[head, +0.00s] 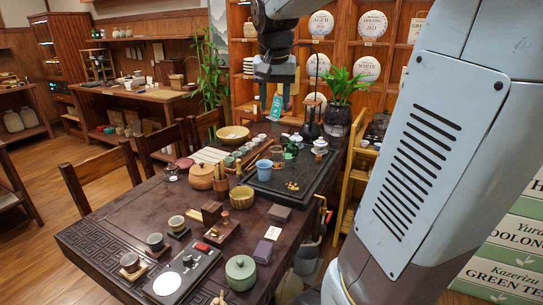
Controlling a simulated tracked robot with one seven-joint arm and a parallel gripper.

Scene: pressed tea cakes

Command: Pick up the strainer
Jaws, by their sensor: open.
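My gripper (276,96) hangs open, pointing down, above the far end of the dark tea table (122,205). A teal upright item (276,107) shows between its fingers, and I cannot tell whether it stands behind them. I cannot make out the strainer for certain among the small tea wares. A small pale round piece (172,172) lies at the table's left edge, too small to name. On the black tea tray (318,181) stand a blue cup (264,170), a dark green piece (291,151) and a white lidded cup (319,147).
A wooden pot (201,177), a bamboo bowl (241,198), a yellow bowl (233,133) and a green jar (240,272) crowd the table. A tall black lantern-like stand (312,112) and a potted plant (338,105) are near the gripper. My arm covers the right side.

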